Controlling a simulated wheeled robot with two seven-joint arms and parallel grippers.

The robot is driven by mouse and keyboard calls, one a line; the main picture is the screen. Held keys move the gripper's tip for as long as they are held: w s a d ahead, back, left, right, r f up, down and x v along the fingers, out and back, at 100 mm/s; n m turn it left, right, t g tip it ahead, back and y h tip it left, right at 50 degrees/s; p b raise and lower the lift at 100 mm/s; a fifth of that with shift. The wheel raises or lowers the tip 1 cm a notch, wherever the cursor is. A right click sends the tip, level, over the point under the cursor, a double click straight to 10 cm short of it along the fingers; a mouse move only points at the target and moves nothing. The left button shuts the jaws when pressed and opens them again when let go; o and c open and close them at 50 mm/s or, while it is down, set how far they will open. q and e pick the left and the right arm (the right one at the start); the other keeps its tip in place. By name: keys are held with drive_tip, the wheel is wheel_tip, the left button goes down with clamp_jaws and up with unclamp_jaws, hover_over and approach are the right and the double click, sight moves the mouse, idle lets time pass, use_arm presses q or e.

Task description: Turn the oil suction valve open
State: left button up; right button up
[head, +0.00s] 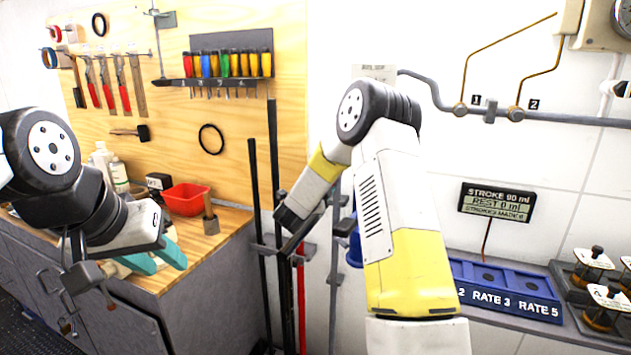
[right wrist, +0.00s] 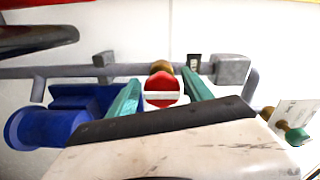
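In the right wrist view, a round red knob with a white bar across it (right wrist: 162,92) sits in front of a brass fitting (right wrist: 161,68) on a grey pipe. I take it for the valve handle; no label for it is readable. My right gripper (right wrist: 161,76) has its two teal fingers apart, one on each side of the red knob, with small gaps showing. In the head view the right fingers and knob are hidden behind my forearm. My left gripper (head: 157,259) is open and empty in front of the wooden bench.
A red bin (head: 187,199) and bottles (head: 107,166) stand on the bench (head: 218,238). Dark upright rods (head: 257,215) stand near my right wrist. A blue cylinder (right wrist: 32,128) lies left of the knob. A blue labelled block (head: 505,284) and a display (head: 496,202) are at right.

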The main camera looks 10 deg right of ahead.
drive_tip(key=shift+o, duration=0.2)
drive_tip(key=shift+r, duration=0.1)
drive_tip(key=v, duration=0.7)
drive_tip(key=shift+s+a, duration=0.2)
drive_tip(key=shift+s, duration=0.15)
